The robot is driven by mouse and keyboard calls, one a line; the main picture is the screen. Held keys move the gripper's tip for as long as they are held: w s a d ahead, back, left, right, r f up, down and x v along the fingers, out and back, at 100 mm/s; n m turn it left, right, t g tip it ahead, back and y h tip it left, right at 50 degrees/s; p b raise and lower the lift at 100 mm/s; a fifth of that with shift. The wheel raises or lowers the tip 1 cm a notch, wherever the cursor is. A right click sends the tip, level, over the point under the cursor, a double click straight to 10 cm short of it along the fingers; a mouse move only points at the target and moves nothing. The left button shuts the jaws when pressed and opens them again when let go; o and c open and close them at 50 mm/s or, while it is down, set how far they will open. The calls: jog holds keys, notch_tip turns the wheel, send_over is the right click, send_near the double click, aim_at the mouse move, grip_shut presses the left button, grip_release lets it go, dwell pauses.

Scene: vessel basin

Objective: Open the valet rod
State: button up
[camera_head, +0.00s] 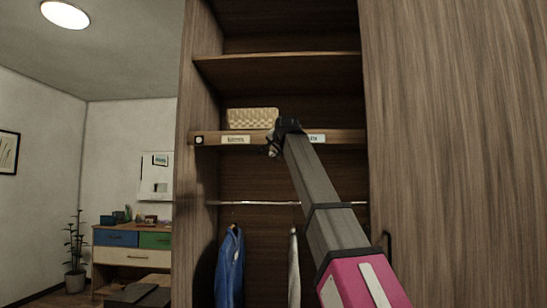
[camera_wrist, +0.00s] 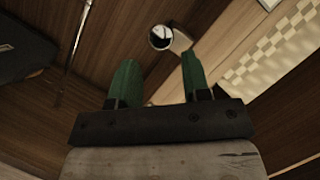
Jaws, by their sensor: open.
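A round shiny knob (camera_wrist: 160,38), which looks like the end of the valet rod, shows in the wrist view just beyond the gap between my green fingertips. A pale piece adjoins it on the right. My gripper (camera_wrist: 160,60) is open, with nothing between its fingers and the knob apart from them. In the head view my gripper (camera_head: 271,145) is in front of the wardrobe's middle shelf (camera_head: 288,138), between two white labels. There my arm and gripper hide part of the shelf edge, and I cannot clearly make out the knob.
A woven basket (camera_head: 252,118) stands on the middle shelf. Below, a hanging rail (camera_head: 255,203) carries a blue garment (camera_head: 230,265) and a pale one (camera_head: 293,270). A wooden door panel (camera_head: 455,150) fills the right. A drawer chest (camera_head: 130,250) stands farther left.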

aim_at(272, 153)
jog(key=x, duration=0.8)
jog(key=shift+w+a, duration=0.1)
jog(key=shift+w, duration=0.2)
grip_shut()
jog(key=shift+s+a, duration=0.1)
